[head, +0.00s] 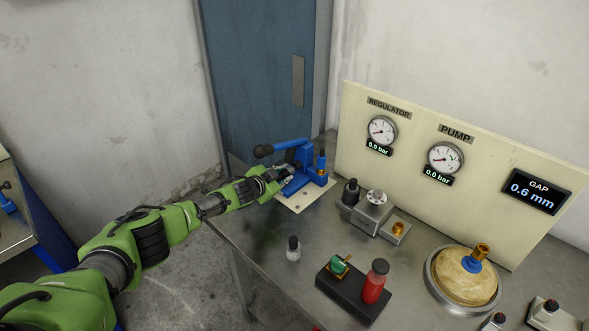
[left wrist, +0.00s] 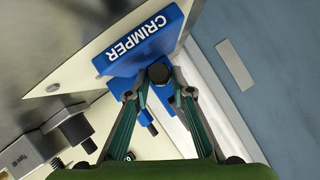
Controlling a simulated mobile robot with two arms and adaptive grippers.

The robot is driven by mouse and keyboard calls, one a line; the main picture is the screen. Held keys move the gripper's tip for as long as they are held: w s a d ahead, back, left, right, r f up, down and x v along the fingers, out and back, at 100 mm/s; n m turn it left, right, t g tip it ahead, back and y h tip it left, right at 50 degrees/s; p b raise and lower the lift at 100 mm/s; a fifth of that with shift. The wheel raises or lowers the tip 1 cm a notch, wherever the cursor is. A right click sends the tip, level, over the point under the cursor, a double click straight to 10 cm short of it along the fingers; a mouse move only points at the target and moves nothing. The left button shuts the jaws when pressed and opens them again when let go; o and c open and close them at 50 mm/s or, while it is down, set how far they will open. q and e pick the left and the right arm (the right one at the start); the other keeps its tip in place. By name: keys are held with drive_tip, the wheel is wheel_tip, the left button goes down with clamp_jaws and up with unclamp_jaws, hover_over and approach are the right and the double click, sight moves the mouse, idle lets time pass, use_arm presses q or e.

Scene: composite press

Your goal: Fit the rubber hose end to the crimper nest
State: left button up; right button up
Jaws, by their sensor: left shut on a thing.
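The blue crimper (head: 300,160) stands on a pale plate at the table's far left corner, its black-gripped lever pointing left. In the left wrist view its lettered blue block (left wrist: 140,45) lies just beyond my fingertips. My left gripper (head: 284,174) is at the crimper's near left side. It is shut on a short dark round-ended piece (left wrist: 158,73), which looks like the rubber hose end. The piece overlaps the blue crimper in the wrist view; whether it touches the nest is hidden. My right gripper is in neither view.
A grey fixture (head: 372,212) stands right of the crimper, before the gauge panel (head: 440,130). Nearer are a small black-capped bottle (head: 293,250), a black block (head: 350,296) with a green part and red bottle, and a round wooden-topped stand (head: 465,285). A blue door is behind.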

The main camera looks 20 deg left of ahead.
use_arm(q)
drive_tip(key=shift+w+d+r+b, duration=0.1)
drive_tip(key=shift+w+d+b, duration=0.15)
drive_tip(key=shift+w+b, duration=0.4)
idle(0.7)
drive_tip(key=o, duration=1.2)
drive_tip(key=shift+c, duration=0.2)
